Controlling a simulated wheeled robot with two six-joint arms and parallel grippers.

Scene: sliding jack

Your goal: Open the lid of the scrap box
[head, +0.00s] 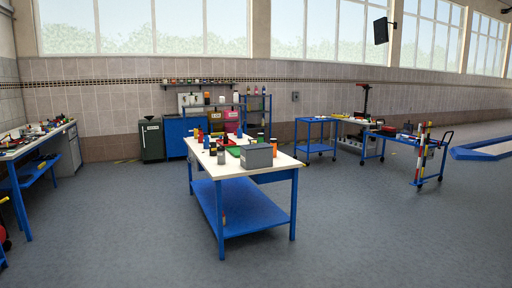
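No label reading "scrap box" can be made out, so I cannot tell for sure which container it is. A grey box (257,156) sits near the right front edge of the white-topped blue workbench (240,172); its top looks flat, and I cannot tell whether that is a shut lid. A dark green bin (152,142) with a small pale label stands on the floor by the back wall; its top looks shut. Neither of my grippers is in view.
A blue cabinet (181,137) stands beside the bin. Coloured items and bottles crowd the workbench's back half. The front floor (350,230) is clear.

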